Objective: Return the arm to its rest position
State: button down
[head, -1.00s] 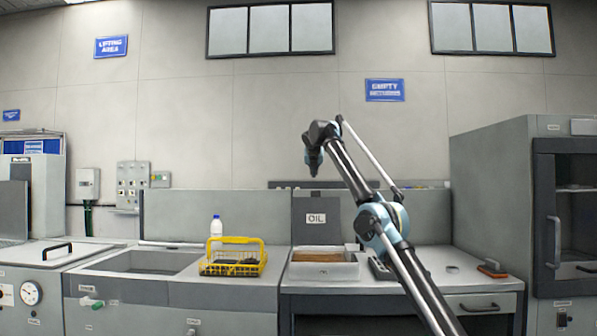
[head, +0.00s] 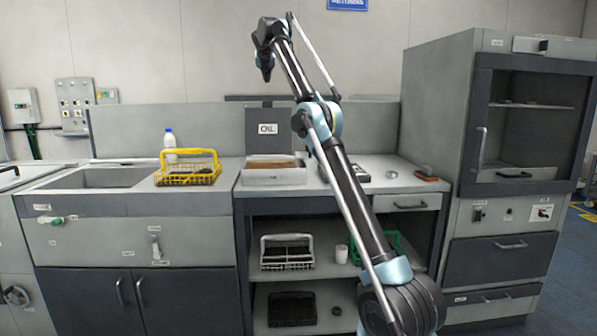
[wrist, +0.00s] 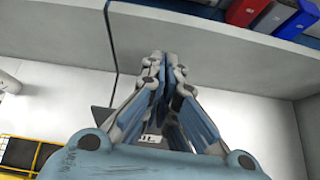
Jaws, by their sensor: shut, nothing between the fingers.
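My gripper (head: 267,75) hangs at the end of my raised arm in the head view, well above the counter and in front of the wall. In the wrist view my gripper (wrist: 163,62) has its fingers together, with nothing between them. My arm rises from the lower right of the head view, bends at the top and points the gripper down. Nothing touches the gripper.
Below stand a yellow basket (head: 187,172), a white bottle (head: 170,143), an oil tray (head: 275,176) and an orange-brown object (head: 426,175) on the counter (head: 378,187). Baskets sit on lower shelves. A tall grey cabinet (head: 430,100) is at right. Binders (wrist: 270,15) show overhead in the wrist view.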

jog(key=s+d+f+m+g+h, duration=0.1)
jog(key=s+d+m, duration=0.4)
jog(key=d, duration=0.3)
jog(key=s+d+f+m+g+h, duration=0.1)
jog(key=s+d+m, duration=0.4)
jog(key=d, duration=0.3)
jog(key=s+d+f+m+g, duration=0.1)
jog(key=s+d+f+m, duration=0.5)
jog(key=s, duration=0.3)
jog(key=s+d+f+m+g, duration=0.25)
jog(key=s+d+f, duration=0.25)
jog(key=s+d, duration=0.35)
jog(key=s+d+f+m+g, duration=0.1)
jog(key=s+d+f+m, duration=0.2)
jog(key=s+f, duration=1.1)
jog(key=s+d+f+m+g, duration=0.1)
jog(key=s+d+f+m, duration=0.2)
jog(key=s+f+m, duration=0.6)
jog(key=s+d+f+m+g, duration=0.1)
jog(key=s+d+f+m, duration=0.2)
jog(key=s+f, duration=1.7)
jog(key=m, duration=0.3)
jog(key=shift+s+d+f+y, duration=0.15)
jog(key=shift+s+d+y, duration=0.15)
jog(key=shift+y, duration=0.1)
jog(key=shift+g, duration=0.25)
